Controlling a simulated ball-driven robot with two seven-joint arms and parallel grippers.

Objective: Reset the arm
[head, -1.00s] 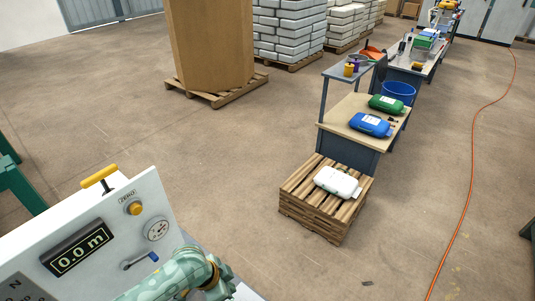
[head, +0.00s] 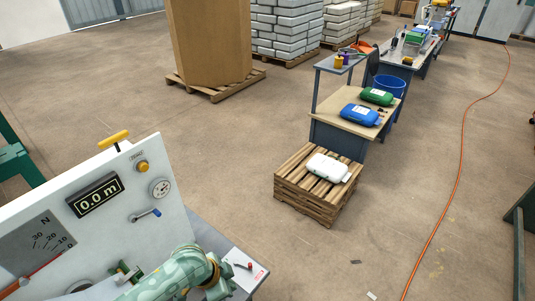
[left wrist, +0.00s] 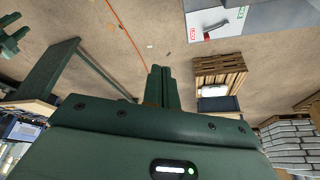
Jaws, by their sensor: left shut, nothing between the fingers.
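My left arm comes in at the bottom of the head view, pale green, in front of a white panel (head: 110,200). My left gripper (head: 222,286) is small there, beside the panel's lower right, and its fingers are hard to make out. In the left wrist view the dark green fingers of my left gripper (left wrist: 158,84) are together, with nothing between them, over open floor.
A pallet (head: 300,190) bears a white bag (head: 327,167).

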